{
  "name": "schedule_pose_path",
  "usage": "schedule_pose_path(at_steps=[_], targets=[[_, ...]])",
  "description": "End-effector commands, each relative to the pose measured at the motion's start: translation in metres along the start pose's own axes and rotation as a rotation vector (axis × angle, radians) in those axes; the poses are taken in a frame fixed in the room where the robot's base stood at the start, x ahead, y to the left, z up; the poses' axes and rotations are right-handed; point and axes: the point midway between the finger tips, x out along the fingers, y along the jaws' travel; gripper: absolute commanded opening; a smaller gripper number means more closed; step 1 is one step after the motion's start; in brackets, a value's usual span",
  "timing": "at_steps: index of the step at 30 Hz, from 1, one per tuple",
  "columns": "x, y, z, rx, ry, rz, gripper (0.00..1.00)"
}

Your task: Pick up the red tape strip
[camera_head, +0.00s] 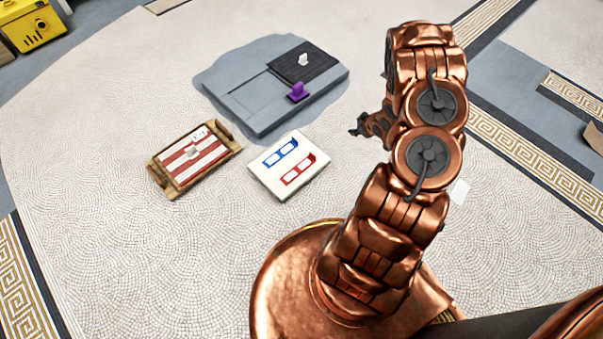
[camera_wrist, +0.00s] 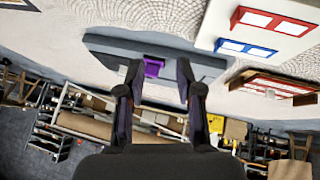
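A red-edged strip (camera_head: 298,174) lies on a white square panel (camera_head: 262,181) on the floor, beside a similar blue-edged strip (camera_head: 281,152). I take the red-edged one as the red tape strip; it also shows at the upper right of the wrist view (camera_wrist: 274,20). A tray (camera_head: 162,186) left of the panel holds a red-and-white striped piece (camera_head: 180,172), also with red bands. My gripper (camera_wrist: 160,72) is open with nothing between its fingers, well away from the strip. In the head view my gripper (camera_head: 359,126) shows small, right of the panel.
A grey platform (camera_head: 256,108) behind the panel carries a black slab (camera_head: 318,70), a purple block (camera_head: 298,92) and a small white piece (camera_head: 303,59). A yellow case (camera_head: 34,27) stands far left. The floor in front of the panel is clear.

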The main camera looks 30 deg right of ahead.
Motion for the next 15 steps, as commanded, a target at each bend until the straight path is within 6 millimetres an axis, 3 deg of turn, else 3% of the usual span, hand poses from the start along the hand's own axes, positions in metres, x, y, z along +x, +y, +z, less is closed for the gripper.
schedule_pose_path(at_steps=[1, 6, 10, 15], targets=[[0.024, -0.016, 0.018, 0.014, 0.038, -0.023, 0.35], [0.07, -0.062, 0.04, 0.059, 0.197, -0.089, 0.35], [0.096, -0.096, 0.048, 0.105, 0.33, -0.128, 0.35], [0.114, -0.127, 0.049, 0.161, 0.475, -0.158, 0.35]])
